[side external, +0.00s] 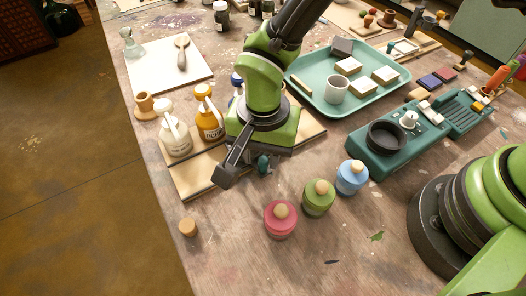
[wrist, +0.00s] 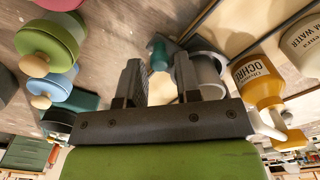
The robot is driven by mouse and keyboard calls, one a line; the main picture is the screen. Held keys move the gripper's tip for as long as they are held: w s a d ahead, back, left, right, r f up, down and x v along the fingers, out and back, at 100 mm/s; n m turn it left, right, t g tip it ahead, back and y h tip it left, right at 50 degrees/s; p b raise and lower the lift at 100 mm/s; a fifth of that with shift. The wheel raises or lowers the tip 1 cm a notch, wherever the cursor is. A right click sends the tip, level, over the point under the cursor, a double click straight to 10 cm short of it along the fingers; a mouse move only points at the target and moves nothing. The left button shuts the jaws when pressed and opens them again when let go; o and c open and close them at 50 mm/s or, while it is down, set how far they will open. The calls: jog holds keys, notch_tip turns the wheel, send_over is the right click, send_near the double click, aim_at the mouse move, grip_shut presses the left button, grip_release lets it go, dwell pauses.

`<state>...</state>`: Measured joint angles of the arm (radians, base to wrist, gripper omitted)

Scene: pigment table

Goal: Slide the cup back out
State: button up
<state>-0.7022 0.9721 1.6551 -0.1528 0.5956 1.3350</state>
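My gripper (wrist: 160,78) is open, its two dark fingers apart in the wrist view. A grey-white, hollow round thing (wrist: 208,72), perhaps the cup, lies just beyond the right finger, which partly covers it. A small teal cylinder (wrist: 158,54) shows beyond the gap between the fingers. In the side view my gripper is low at the front of the wooden board (side external: 197,181), with a teal piece (side external: 264,163) beside it; my wrist hides the grey-white thing there. A white cup (side external: 335,90) also stands on the tray. I cannot tell which cup is meant.
A white-capped bottle (side external: 175,139) and an ochre bottle (side external: 209,119) stand left of my wrist; a blue one is partly hidden. Pink (side external: 280,222), green (side external: 318,201) and blue (side external: 351,180) jars stand in front. The green tray (side external: 383,112) lies behind. Front left is mostly clear.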

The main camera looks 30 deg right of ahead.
notch_tip(320, 180, up, 9)
dwell(0.3)
notch_tip(320, 180, down, 10)
jog(key=m, duration=0.4)
jog(key=shift+m, duration=0.3)
dwell(0.3)
grip_shut()
